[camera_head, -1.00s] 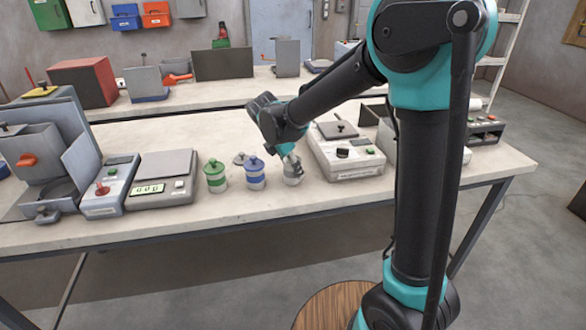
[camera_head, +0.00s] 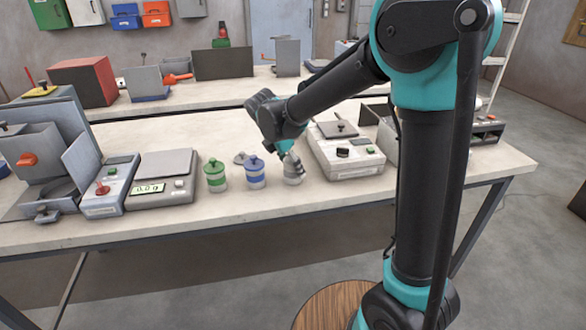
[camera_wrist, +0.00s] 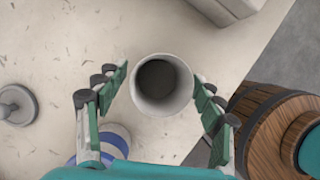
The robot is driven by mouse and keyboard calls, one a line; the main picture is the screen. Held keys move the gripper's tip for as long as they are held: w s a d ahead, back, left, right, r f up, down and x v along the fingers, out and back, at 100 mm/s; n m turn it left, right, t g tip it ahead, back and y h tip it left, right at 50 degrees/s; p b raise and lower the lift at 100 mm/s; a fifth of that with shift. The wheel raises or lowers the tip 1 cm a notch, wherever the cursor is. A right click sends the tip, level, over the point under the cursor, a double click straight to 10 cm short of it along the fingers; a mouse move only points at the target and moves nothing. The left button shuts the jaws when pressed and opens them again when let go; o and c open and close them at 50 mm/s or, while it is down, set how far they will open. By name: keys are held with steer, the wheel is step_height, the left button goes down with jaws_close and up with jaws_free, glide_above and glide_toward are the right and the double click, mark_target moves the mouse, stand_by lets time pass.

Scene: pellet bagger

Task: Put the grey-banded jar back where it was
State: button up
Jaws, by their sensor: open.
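The grey-banded jar (camera_head: 293,176) stands upright on the front bench, right of the blue-banded jar (camera_head: 255,177). In the wrist view the jar (camera_wrist: 161,85) is lidless, with a dark inside. My gripper (camera_head: 287,152) is just above it in the head view. In the wrist view my gripper's fingers (camera_wrist: 162,92) are spread to either side of the jar, with gaps visible. A loose grey lid (camera_head: 240,158) lies behind the blue-banded jar, and shows at the left of the wrist view (camera_wrist: 15,105). The green-banded jar (camera_head: 215,177) stands further left.
A scale (camera_head: 162,182) reading about 0.0 stands left of the jars. Bare bench lies in front of the jars, up to the front edge.

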steer(key=v, duration=1.1)
